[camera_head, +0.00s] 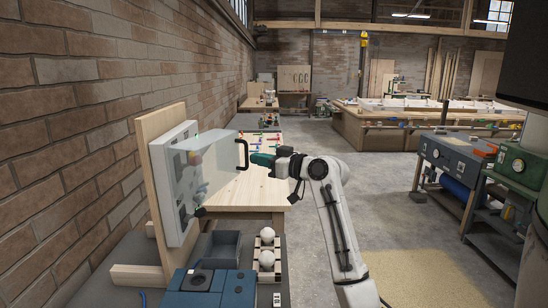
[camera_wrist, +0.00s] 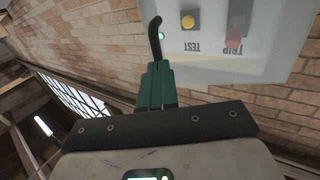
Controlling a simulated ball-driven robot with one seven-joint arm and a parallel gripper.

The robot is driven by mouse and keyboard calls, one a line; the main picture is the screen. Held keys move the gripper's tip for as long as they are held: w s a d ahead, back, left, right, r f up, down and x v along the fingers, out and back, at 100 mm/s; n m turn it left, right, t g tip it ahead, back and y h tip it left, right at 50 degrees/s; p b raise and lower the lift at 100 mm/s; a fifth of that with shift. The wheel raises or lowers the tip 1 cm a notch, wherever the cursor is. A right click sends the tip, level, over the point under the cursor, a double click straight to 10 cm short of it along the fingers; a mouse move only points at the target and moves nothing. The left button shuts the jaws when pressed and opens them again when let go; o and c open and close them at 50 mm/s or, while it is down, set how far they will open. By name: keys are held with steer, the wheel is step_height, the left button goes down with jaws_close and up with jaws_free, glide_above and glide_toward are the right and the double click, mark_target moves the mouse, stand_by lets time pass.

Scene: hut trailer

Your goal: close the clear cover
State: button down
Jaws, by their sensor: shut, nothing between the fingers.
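The clear cover (camera_head: 222,168) is a see-through panel on a light grey box, which is fixed to an upright wooden board at the left. The cover stands open, swung out to the right from the box. Its black handle (camera_head: 244,154) is on the free edge; the handle also shows in the wrist view (camera_wrist: 154,38). My gripper (camera_head: 256,160) has teal fingers, is shut and empty, and points at the handle from the right. In the wrist view my fingertips (camera_wrist: 157,68) are at the handle's lower end; I cannot tell whether they touch.
A yellow button (camera_wrist: 188,20) and a red switch (camera_wrist: 234,38) show behind the clear panel. Below the box are a blue case (camera_head: 208,286), a grey bin (camera_head: 222,249) and a wooden holder with white balls (camera_head: 267,249). A wooden table (camera_head: 240,194) stands behind.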

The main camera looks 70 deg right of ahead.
steer(key=shift+w+d, duration=0.15)
steer(key=shift+w, duration=0.5)
steer(key=shift+f, duration=0.1)
steer(key=w+d+n+y+b, duration=0.1)
steer(key=w+d+y+b, duration=0.1)
steer(key=w+d+b, duration=0.2)
steer(key=w+b, duration=0.2)
steer(key=w, duration=0.1)
steer(key=shift+w+r+b, duration=0.2)
steer(key=shift+w+b, duration=0.1)
steer(key=shift+w, duration=0.1)
steer(key=shift+w+n, duration=0.1)
steer(key=shift+n, duration=0.2)
